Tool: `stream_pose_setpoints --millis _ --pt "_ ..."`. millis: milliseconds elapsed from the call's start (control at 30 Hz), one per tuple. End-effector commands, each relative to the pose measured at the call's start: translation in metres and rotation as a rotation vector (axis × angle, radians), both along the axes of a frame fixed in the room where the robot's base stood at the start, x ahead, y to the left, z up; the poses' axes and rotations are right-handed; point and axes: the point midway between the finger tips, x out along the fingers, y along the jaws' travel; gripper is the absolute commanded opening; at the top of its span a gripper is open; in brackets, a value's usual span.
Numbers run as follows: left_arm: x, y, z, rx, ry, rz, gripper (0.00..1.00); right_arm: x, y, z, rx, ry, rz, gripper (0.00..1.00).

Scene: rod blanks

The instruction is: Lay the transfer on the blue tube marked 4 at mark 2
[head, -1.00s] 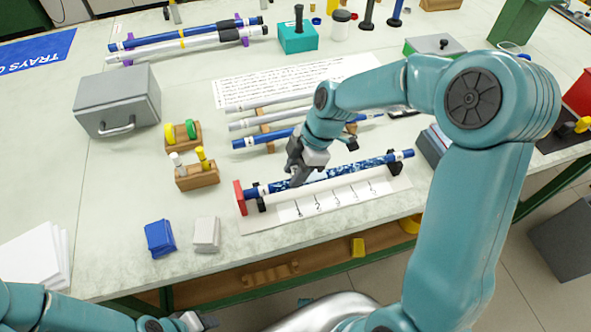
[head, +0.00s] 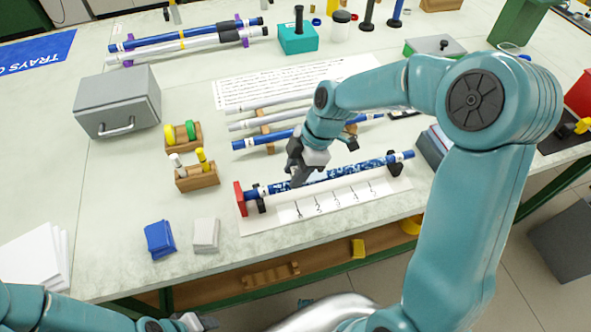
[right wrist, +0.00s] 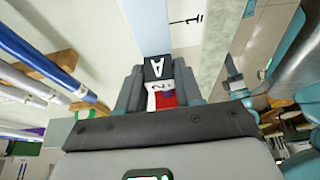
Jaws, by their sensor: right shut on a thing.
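A blue tube (head: 402,156) lies in the black-footed stand at the front of the bench. Most of its length carries a mottled blue-and-white pattern. I cannot read a number on it. A white strip with marks 1 to 5 (head: 330,200) lies in front of it. My right gripper (head: 298,180) is low at the tube's left part, near marks 1 and 2. In the right wrist view it is shut on a small piece (right wrist: 162,92) with a dark face lettered A and white and red parts. My left gripper (head: 192,321) is at the bottom edge, its jaws unclear.
A red end stop (head: 240,198) stands at the stand's left end. Behind are tubes on a wooden rack (head: 262,143). A wooden holder (head: 198,178), a blue block (head: 160,239) and a pale block (head: 205,235) lie left. The bench is clear around the blocks.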

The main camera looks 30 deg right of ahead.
Motion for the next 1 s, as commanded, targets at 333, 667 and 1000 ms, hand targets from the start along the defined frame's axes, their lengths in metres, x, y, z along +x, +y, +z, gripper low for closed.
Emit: stream_pose_setpoints --millis 333,667,1000 --pt "0.0 0.0 0.019 0.0 0.0 0.0 0.43 0.001 0.0 0.031 -0.001 -0.003 0.001 0.16" --pt "0.0 0.0 0.034 0.0 0.0 0.0 0.43 0.001 0.0 0.057 -0.001 -0.004 -0.001 0.16" --pt "0.0 0.0 0.038 0.0 0.0 0.0 0.43 0.001 0.0 0.065 -0.001 -0.003 -0.001 0.16"
